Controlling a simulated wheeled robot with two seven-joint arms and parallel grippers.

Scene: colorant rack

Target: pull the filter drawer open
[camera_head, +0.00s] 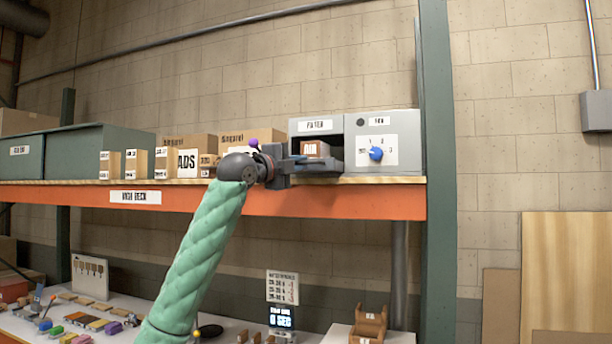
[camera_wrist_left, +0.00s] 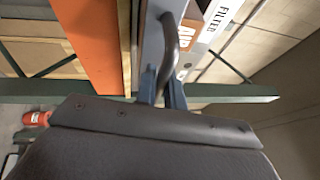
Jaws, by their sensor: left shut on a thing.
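The grey filter cabinet (camera_head: 316,126) with a FILTER label stands on the upper deck; the label also shows in the wrist view (camera_wrist_left: 222,14). The filter drawer (camera_head: 334,163) stands partly out below that label, with a brown AIR block (camera_head: 312,148) showing in it. In the wrist view the dark curved drawer handle (camera_wrist_left: 169,50) runs along the grey drawer front (camera_wrist_left: 153,32). My left gripper (camera_head: 288,165) is at the drawer front; its fingers (camera_wrist_left: 174,95) are shut on the handle. My arm comes up from below. My right gripper is out of view.
A grey unit (camera_head: 384,143) with a blue knob (camera_head: 376,154) stands right of the drawer. Cardboard boxes (camera_head: 190,160) stand left on the deck. The orange shelf beam (camera_head: 330,203) runs below; a green post (camera_head: 436,130) rises at right.

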